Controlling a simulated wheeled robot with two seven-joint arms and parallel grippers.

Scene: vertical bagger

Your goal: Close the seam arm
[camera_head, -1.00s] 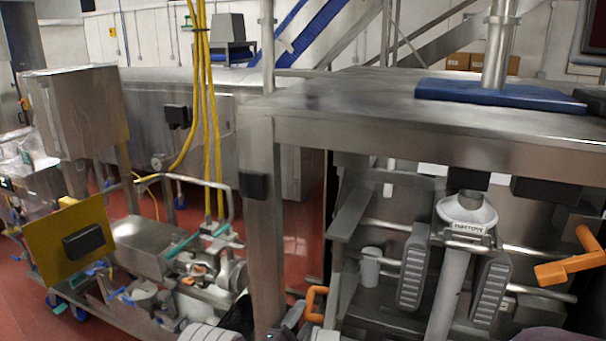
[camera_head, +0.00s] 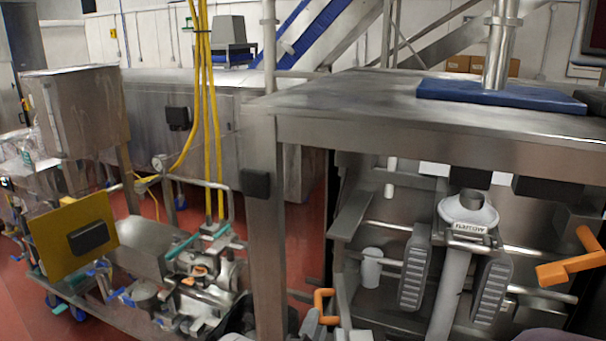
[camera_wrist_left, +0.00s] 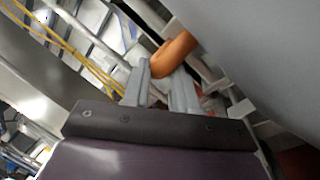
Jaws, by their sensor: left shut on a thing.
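An orange handle (camera_head: 323,300) shows low in the head view, left of the forming tube with the "narrow" label (camera_head: 470,229). I take it to be the seam arm's handle; the rest of that arm is mostly hidden. My left gripper (camera_head: 312,322) is at this handle, at the bottom edge of the head view. In the left wrist view the grey fingers (camera_wrist_left: 158,80) are shut on the orange handle (camera_wrist_left: 174,53). My right gripper is not in view.
A second orange handle (camera_head: 572,265) stands at the right. Two grey ribbed belts (camera_head: 414,268) flank the tube. A steel post (camera_head: 265,230) stands close left of my left gripper, under the steel table top (camera_head: 390,100). A yellow panel (camera_head: 72,235) is far left.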

